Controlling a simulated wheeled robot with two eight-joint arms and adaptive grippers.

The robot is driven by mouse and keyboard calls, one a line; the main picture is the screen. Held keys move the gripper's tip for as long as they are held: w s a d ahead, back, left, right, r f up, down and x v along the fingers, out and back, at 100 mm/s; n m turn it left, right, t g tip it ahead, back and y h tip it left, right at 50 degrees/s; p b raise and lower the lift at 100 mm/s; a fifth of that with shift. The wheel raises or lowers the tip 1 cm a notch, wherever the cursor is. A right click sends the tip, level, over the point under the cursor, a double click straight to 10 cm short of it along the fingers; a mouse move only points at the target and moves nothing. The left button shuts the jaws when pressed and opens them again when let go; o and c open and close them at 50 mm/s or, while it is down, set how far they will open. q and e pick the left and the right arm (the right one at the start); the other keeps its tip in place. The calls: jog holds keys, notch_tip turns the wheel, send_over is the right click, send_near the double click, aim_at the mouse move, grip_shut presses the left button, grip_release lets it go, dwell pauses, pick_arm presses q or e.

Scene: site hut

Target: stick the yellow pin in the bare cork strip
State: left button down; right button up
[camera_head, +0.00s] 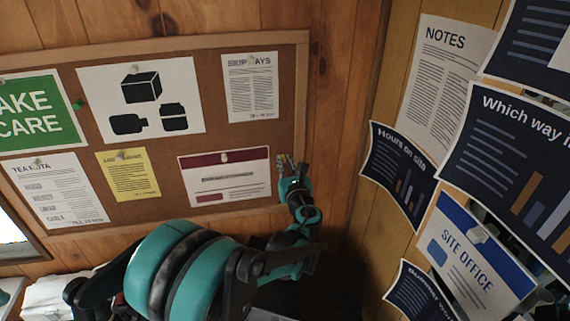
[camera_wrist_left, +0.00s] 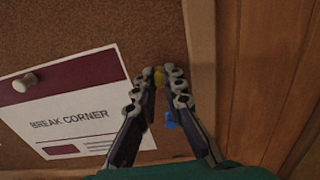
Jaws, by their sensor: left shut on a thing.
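The yellow pin (camera_wrist_left: 160,75) is between my left gripper's fingertips in the left wrist view; its point is hidden. My left gripper (camera_head: 284,163) is shut on it, near the cork board's right side in the head view. The gripper also shows in the left wrist view (camera_wrist_left: 161,80). The bare cork strip (camera_head: 287,110) runs between the papers and the board's right wooden frame; it also shows in the left wrist view (camera_wrist_left: 168,35). The fingertips are over this strip, right of the break corner notice (camera_wrist_left: 75,117). I cannot tell whether the pin touches the cork.
The board's wooden frame (camera_wrist_left: 203,50) stands close right of the fingers. Several pinned papers cover the board, including a yellow sheet (camera_head: 128,174). A green pin (camera_head: 79,104) sits between papers. More posters (camera_head: 478,255) hang on the right wall. A small blue piece (camera_wrist_left: 171,120) shows between the fingers.

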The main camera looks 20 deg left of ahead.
pick_arm(q)
jog(key=shift+w+a, duration=0.2)
jog(key=shift+w, duration=0.05)
jog(key=shift+b, duration=0.3)
dwell(1.9)
jog(key=c, duration=1.5)
grip_release()
jog(key=shift+c, duration=0.2)
